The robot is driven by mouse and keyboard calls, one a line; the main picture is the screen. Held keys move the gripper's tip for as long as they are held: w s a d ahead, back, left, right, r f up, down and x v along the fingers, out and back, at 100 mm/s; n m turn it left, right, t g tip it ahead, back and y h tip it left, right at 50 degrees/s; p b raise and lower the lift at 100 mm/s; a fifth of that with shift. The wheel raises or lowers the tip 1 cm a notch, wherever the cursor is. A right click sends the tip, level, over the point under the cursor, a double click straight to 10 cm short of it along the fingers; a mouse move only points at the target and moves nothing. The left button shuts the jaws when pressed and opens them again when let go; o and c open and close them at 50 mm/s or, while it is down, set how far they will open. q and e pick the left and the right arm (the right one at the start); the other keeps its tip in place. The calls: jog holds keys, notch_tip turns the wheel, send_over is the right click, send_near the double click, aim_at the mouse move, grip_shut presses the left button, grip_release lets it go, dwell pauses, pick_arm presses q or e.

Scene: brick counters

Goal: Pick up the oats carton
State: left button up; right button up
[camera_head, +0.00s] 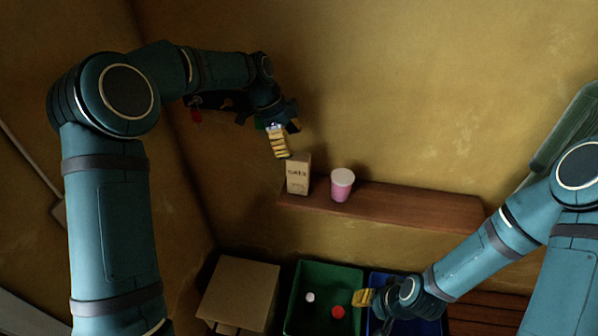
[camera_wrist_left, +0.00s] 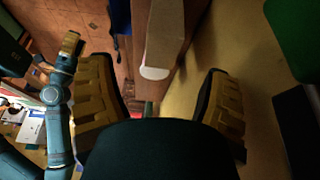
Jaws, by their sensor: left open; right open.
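The oats carton (camera_head: 298,175) is a tan upright box with dark lettering, standing at the left end of a brown wall shelf (camera_head: 400,207). My left gripper (camera_head: 281,152) is open and empty, just above and left of the carton's top in the head view. In the left wrist view, a tan box that looks like the carton (camera_wrist_left: 166,40) lies ahead, between the directions of the two spread fingers (camera_wrist_left: 165,100). My right gripper (camera_head: 363,297) is open, low over the bins, away from the carton.
A pink cup with a white lid (camera_head: 342,185) stands on the shelf close right of the carton. The shelf's right part is clear.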

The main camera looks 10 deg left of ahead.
aim_at(297, 156)
pick_arm(q)
jog(key=shift+x, duration=1.2)
jog(key=x, duration=0.5)
jog(key=shift+w+f, duration=0.15)
jog(key=shift+f, duration=0.15)
jog(key=c, duration=1.1)
